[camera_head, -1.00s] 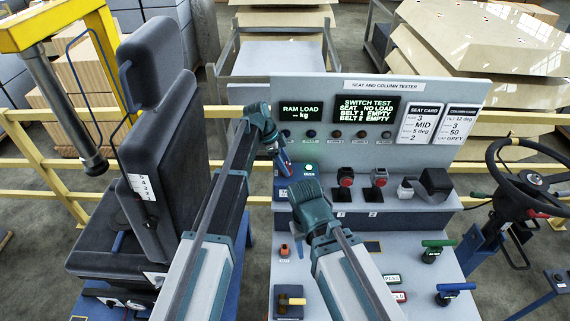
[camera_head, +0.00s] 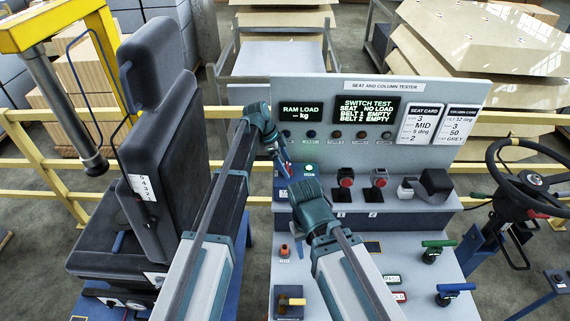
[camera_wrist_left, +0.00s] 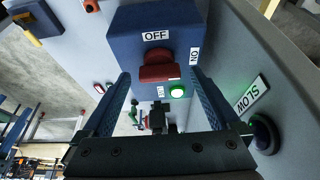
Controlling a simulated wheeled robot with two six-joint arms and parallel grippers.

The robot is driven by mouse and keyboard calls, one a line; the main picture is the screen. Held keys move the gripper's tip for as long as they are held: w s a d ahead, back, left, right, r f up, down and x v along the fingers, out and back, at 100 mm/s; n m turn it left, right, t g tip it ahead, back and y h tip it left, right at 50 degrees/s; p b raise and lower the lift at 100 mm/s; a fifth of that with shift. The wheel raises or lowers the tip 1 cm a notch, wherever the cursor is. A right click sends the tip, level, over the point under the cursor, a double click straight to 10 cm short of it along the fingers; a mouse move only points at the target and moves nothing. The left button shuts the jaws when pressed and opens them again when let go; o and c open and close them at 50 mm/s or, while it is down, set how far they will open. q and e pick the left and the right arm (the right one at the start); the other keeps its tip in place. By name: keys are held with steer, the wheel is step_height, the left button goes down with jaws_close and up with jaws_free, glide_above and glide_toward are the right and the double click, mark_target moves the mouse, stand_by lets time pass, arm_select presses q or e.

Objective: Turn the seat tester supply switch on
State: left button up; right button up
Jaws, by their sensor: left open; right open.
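The supply switch is a red knob (camera_wrist_left: 157,70) on a blue box (camera_wrist_left: 118,38) in the left wrist view. An OFF label is above the knob and an ON label is to its right. A green lamp (camera_wrist_left: 177,92) is lit below it. My left gripper (camera_wrist_left: 159,76) is open, with its fingers on either side of the knob; contact cannot be told. In the head view the box (camera_head: 282,190) is partly hidden, and my left gripper (camera_head: 283,165) is at it. My right gripper (camera_head: 304,188) is in front of the panel, its fingertips hidden.
The tester panel (camera_head: 455,95) has displays reading "SEAT NO LOAD". A dark seat (camera_head: 160,150) is left of my left arm. A steering wheel (camera_head: 520,180) is at the far right.

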arm_select(q)
steer(key=p+v, duration=1.2)
steer(key=v, duration=0.1)
steer(key=shift+a+r, duration=0.2)
steer(key=shift+r, duration=0.05)
